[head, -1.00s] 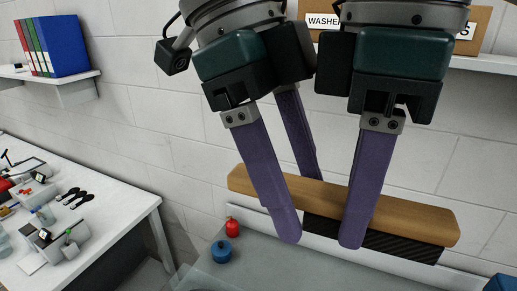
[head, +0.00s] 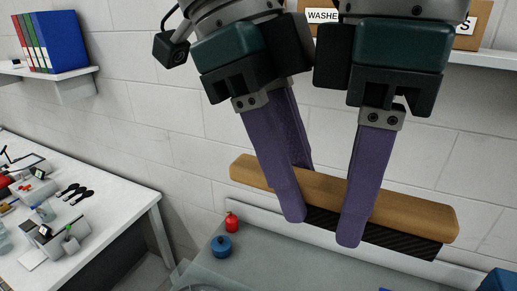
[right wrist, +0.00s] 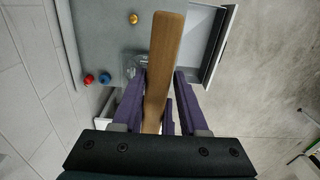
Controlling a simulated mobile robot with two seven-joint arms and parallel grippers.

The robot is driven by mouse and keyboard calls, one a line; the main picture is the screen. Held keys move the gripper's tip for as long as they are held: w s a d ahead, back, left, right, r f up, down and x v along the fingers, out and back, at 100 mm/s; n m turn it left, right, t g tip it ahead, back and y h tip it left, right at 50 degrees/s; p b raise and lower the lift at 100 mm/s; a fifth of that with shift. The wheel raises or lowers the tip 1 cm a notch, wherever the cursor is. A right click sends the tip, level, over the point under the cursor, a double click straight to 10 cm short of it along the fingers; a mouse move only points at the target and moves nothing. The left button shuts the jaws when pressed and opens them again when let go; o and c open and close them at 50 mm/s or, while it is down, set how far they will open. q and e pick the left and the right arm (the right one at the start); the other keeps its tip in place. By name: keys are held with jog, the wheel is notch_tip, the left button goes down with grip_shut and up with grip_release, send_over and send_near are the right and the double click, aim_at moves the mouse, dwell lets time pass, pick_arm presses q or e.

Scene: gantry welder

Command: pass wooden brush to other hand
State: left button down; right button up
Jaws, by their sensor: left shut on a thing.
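The wooden brush (head: 420,212) is a long light-brown block with dark bristles beneath, held in the air above the grey table. In the right wrist view it (right wrist: 165,45) runs up the middle between purple fingers. My left gripper (head: 291,195) is shut on the brush left of its middle, one finger in front and the other partly hidden behind. My right gripper (head: 352,215) is shut on the brush to the right of the left one. Its rear finger is hidden in the head view. The two grippers are side by side, close together.
The grey table (head: 262,252) below carries a red item (head: 231,222), a blue round item (head: 221,246) and a clear container (head: 195,278). A cluttered white bench (head: 125,212) stands at left. A shelf (head: 490,62) with labelled boxes is behind the grippers.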

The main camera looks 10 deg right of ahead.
jog(key=o, duration=0.4)
jog(key=shift+c, duration=0.2)
